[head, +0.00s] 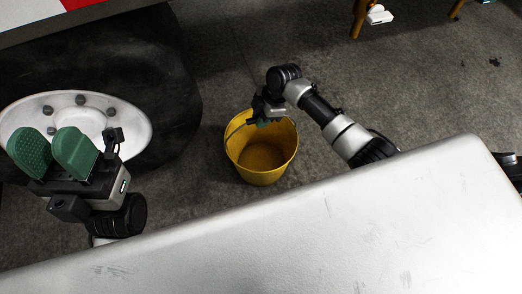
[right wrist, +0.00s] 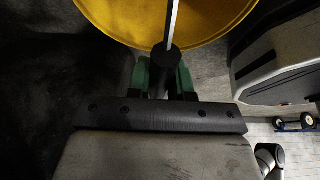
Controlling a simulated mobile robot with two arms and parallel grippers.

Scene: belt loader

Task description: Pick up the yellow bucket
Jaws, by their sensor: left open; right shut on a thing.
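The yellow bucket (head: 260,157) is upright and looks empty, in the middle of the head view. In the right wrist view the bucket (right wrist: 120,15) shows at the top, with its thin metal handle (right wrist: 172,28) running down to a dark grip. My right gripper (head: 264,121) is at the bucket's far rim, its green fingers shut on the handle. Whether the bucket touches the floor cannot be told. My left gripper (head: 50,146) is open and empty at the left, well apart from the bucket, in front of the wheel.
A large black tyre with a white wheel hub (head: 75,118) stands at the left. A red and white body edge (head: 50,12) is above it. Bare grey floor (head: 215,215) surrounds the bucket. Orange legs (head: 360,18) stand at the top right.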

